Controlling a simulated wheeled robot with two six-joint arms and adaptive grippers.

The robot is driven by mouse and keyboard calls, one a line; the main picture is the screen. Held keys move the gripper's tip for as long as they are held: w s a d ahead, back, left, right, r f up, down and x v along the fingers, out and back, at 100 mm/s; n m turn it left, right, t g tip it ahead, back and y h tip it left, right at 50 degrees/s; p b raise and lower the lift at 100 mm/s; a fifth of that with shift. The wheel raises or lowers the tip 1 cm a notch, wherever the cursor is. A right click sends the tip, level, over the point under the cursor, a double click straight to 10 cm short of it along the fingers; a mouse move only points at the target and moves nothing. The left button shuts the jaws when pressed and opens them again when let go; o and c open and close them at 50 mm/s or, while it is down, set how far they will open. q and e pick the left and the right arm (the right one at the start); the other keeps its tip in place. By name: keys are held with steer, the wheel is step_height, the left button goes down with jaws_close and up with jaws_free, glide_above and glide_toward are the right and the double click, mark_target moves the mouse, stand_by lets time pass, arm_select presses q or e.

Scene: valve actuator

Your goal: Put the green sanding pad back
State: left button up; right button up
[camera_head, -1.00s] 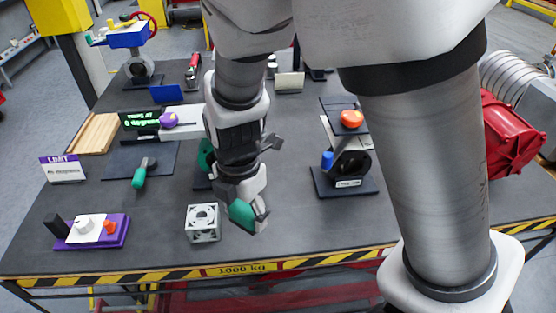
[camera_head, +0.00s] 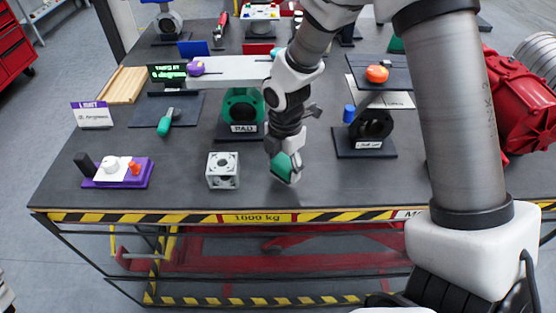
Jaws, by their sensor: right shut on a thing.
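The green sanding pad (camera_head: 281,164) is between the fingers of my right gripper (camera_head: 286,174), which points down and is shut on it. It is partly hidden by the fingers. They are above the dark table (camera_head: 330,191), near its front edge; the exact height is hard to tell. A green and black stand labelled PAD (camera_head: 243,107) stands behind and to the left of the gripper. The arm passes close to its right side. My left gripper is not in view.
A grey cube with a round opening (camera_head: 223,171) stands left of the gripper. The front right table is clear.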

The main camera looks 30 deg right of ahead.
mark_target(284, 172)
steer(key=f, duration=0.3)
steer(key=shift+w+d, duration=0.35)
steer(key=shift+w, duration=0.05)
steer(key=shift+f, duration=0.3)
steer(key=shift+f, duration=0.1)
steer(key=o, duration=1.1)
step_height(284, 172, up, 12)
steer(key=shift+r, duration=0.1)
